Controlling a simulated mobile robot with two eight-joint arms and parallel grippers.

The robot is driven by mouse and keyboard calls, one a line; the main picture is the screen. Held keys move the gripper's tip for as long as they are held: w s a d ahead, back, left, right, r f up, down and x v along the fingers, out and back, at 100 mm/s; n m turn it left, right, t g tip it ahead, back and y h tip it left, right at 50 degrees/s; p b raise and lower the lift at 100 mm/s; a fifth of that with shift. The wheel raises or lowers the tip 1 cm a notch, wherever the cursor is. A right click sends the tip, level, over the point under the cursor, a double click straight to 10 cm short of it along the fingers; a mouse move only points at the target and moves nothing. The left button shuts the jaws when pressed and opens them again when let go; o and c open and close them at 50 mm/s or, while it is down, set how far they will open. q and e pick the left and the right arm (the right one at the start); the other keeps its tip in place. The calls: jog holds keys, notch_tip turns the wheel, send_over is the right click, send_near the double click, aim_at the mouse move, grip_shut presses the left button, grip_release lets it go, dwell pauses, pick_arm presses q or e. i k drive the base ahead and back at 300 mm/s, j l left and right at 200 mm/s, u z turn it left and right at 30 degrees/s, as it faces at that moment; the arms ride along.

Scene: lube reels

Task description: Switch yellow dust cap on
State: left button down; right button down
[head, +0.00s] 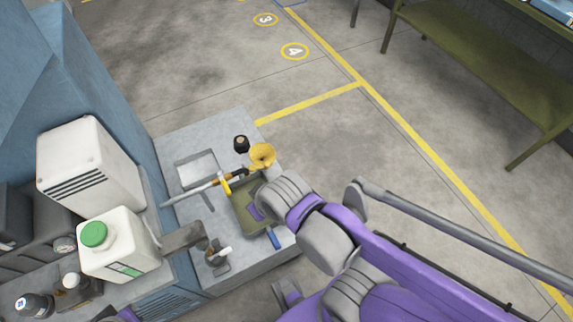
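A yellow, flared, cup-like piece (263,155), which may be the yellow dust cap, shows at the right side of the grey bench top, just beyond my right wrist. A grey rod with a dark and brass-coloured end (232,177) lies beside it, with a yellow ring (226,185) around or against it. Whether the yellow piece touches the rod end is unclear. My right arm comes in from the right, its grey wrist over the bench edge close to the yellow piece. Its fingertips are hidden. Only a small purple part, perhaps of my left arm, shows at the bottom left; no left fingers show.
An olive tray (243,222) lies under the rod, partly behind my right wrist. A small black pot (241,143), a shallow grey tray (195,166) and a blue-handled item (275,238) are nearby. A green-capped white jug (120,250) and white box (88,165) stand left.

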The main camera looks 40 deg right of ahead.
aim_at(252, 167)
jog(key=z, duration=1.65)
jog(key=j, duration=0.1)
